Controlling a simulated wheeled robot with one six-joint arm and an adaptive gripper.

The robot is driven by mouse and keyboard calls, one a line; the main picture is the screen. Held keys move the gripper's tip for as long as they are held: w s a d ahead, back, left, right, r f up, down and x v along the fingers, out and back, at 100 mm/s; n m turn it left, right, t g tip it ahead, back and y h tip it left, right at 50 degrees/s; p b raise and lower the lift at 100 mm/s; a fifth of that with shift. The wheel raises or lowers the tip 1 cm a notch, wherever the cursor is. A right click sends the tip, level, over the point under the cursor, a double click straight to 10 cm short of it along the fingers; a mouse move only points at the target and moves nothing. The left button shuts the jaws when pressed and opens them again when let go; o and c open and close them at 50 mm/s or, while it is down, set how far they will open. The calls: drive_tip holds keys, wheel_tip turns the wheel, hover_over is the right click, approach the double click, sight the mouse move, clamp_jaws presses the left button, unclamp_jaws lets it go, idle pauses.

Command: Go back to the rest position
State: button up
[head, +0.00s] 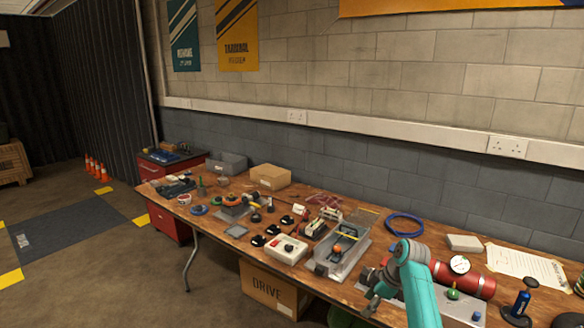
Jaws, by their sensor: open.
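My teal and grey arm rises at the lower right of the head view and bends down over the front edge of the wooden workbench (215,262). My gripper (370,308) appears small at the lower end of the arm, by the bench's front edge. It is open, and I see nothing held in it. Its fingertips are too small to make out clearly. The arm hides part of the bench and of a red cylinder (480,284) with a round gauge (460,264) behind it.
A blue cable coil (404,224) lies behind. A DRIVE carton (270,285) stands under the bench. Floor at left is open, with orange cones (96,168) beyond.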

drive_tip(key=s+a+f+m+t+h, duration=0.1)
drive_tip(key=s+f+m+t, duration=0.1)
drive_tip(key=s+f, duration=0.6)
drive_tip(key=s+a+f+m+t+h, duration=0.15)
drive_tip(key=s+f, duration=0.35)
drive_tip(key=f, duration=0.7)
drive_tip(key=s+a+f+m+t, duration=0.1)
drive_tip(key=s+f+m, duration=0.15)
drive_tip(key=s, duration=0.65)
drive_tip(key=s+a+f+m+t, duration=0.15)
drive_tip(key=s+f, duration=0.25)
drive_tip(key=s, duration=0.6)
drive_tip(key=s+r+m+t+h, duration=0.1)
drive_tip(key=s+r, duration=0.3)
drive_tip(key=s, duration=0.3)
drive_tip(key=s+r+m+t, duration=0.1)
drive_tip(key=s+r+m, duration=0.15)
drive_tip(key=s, duration=0.45)
drive_tip(key=s+r+t+h, duration=0.1)
drive_tip(key=s+r+t, duration=0.1)
drive_tip(key=s+r, duration=0.3)
drive_tip(key=s+r+m+t, duration=0.1)
drive_tip(key=s+r, duration=0.5)
drive_tip(key=r, duration=0.3)
drive_tip(key=s+r+m+t, duration=0.1)
drive_tip(key=s+r, duration=0.6)
drive_tip(key=r, duration=0.3)
drive_tip(key=shift+d+m+t, duration=0.15)
drive_tip(key=shift+m+t, duration=0.25)
